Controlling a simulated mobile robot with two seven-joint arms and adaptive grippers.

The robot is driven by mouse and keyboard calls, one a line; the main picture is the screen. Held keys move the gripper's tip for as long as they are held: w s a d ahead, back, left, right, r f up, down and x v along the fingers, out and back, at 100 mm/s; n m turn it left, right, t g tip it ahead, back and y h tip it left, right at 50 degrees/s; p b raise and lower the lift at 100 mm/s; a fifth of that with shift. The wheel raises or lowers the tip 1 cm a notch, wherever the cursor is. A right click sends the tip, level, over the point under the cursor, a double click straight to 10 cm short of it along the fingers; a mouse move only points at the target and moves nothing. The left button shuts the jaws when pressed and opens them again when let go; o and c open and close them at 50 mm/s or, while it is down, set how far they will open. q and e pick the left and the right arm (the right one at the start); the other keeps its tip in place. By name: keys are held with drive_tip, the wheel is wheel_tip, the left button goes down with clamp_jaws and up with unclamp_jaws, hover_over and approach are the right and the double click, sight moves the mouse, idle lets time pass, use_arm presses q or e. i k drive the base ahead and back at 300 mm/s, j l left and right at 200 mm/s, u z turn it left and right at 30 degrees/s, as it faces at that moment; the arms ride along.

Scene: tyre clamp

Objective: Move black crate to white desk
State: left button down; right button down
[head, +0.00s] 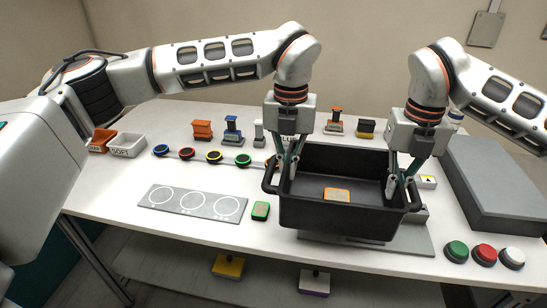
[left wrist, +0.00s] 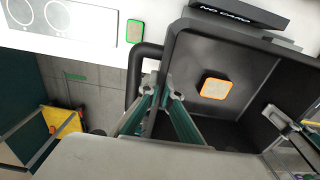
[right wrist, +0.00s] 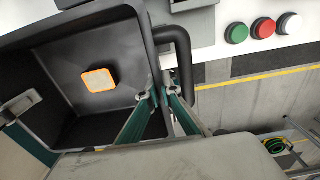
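The black crate (head: 335,215) is at the right of the middle of the white desk (head: 115,185), over a grey plate. It looks level, and I cannot tell whether its underside touches the plate. An orange-rimmed tan block (head: 337,195) lies inside it. My left gripper (head: 289,174) has its fingers on both sides of the crate's left wall, closed on it. My right gripper (head: 400,190) pinches the right wall the same way. The wrist views show the left fingertips (left wrist: 162,92) and right fingertips (right wrist: 158,95) close about the rim beside the handles.
Green, red and white buttons (head: 484,254) are at the front right, near a large grey box (head: 497,180). A green-rimmed block (head: 260,211) and a three-circle panel (head: 195,202) lie left of the crate. Several small items stand behind. A lower shelf (head: 180,265) holds more items.

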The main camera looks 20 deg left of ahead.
sight(98, 180)
drive_tip(key=j, duration=3.1)
drive_tip(key=k, duration=0.05)
